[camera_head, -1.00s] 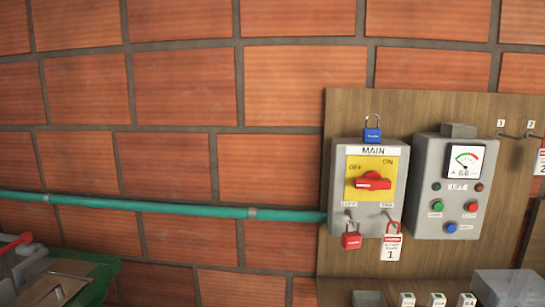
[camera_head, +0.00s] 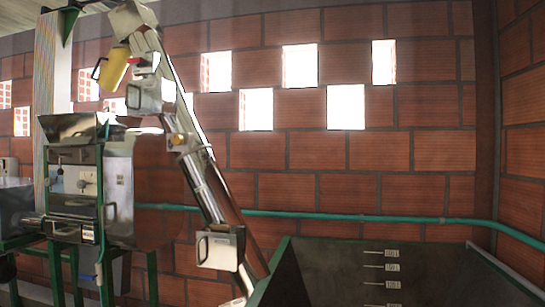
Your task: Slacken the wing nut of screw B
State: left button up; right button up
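An inclined elevator tube (camera_head: 200,180) runs from the upper left down to the green tank. It carries metal boxes or covers with dark handles, one low (camera_head: 220,247) and one higher (camera_head: 145,95). A small yellow-brown fitting (camera_head: 178,139) sits on a bracket partway up the tube; I cannot tell whether it is a wing nut. A yellow piece with a dark handle (camera_head: 115,68) is near the top. No label for screw B is readable. Neither of my grippers is in view.
The pulper (camera_head: 75,180) with its metal hopper (camera_head: 72,127) stands on green legs at the left. A large dark green tank (camera_head: 330,272) with small labels on its inner wall fills the lower right. A teal pipe (camera_head: 340,215) runs along the brick wall.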

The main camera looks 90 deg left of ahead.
aim_at(83, 155)
jog(key=u, duration=4)
jog(key=i+j+u, duration=0.1)
jog(key=i+u, duration=0.2)
jog(key=i, duration=0.75)
